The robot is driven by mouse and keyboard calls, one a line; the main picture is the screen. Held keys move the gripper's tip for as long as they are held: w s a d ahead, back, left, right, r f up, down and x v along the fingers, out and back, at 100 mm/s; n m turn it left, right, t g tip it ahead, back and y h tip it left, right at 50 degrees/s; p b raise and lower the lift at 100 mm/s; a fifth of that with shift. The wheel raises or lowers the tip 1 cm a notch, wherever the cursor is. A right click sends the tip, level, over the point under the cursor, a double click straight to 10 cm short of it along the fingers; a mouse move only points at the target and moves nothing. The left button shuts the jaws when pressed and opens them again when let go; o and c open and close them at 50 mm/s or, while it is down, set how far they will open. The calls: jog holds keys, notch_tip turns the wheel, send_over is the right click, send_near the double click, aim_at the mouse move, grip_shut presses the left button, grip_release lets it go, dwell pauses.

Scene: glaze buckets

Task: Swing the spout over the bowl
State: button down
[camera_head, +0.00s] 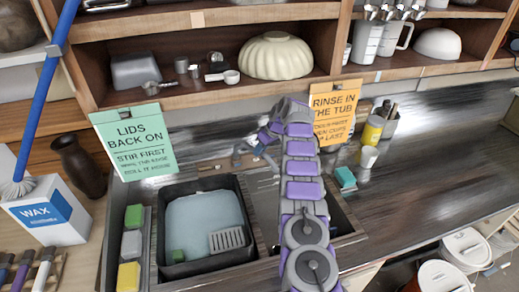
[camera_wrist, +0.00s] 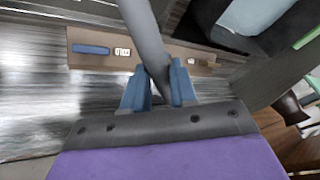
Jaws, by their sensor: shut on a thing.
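The grey spout (camera_wrist: 145,35) runs from the top of the wrist view down between the blue fingers of my gripper (camera_wrist: 158,86). My gripper is shut on it. In the head view, my gripper (camera_head: 257,149) is at the back of the sink, and the small grey spout (camera_head: 240,155) shows beside it, partly covered. A sink bowl (camera_head: 262,198) lies under my arm, which hides much of it. To its left, a black tub (camera_head: 248,240) holds pale water, and its dark edge also shows in the wrist view (camera_wrist: 228,38).
A wooden strip (camera_wrist: 90,62) with a blue label lies behind the spout. Green (camera_head: 133,140) and orange (camera_head: 335,112) signs stand behind the sink. A teal block (camera_head: 345,177), yellow jar (camera_head: 372,130) and white cup (camera_head: 368,157) stand right. The right counter is mostly clear.

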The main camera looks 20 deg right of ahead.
jog(key=shift+a+r, duration=0.2)
jog(key=shift+a, duration=0.35)
jog(key=shift+d, duration=0.3)
jog(key=c, duration=1)
grip_release()
jog(key=shift+w+f, duration=0.15)
jog(key=shift+o, duration=0.4)
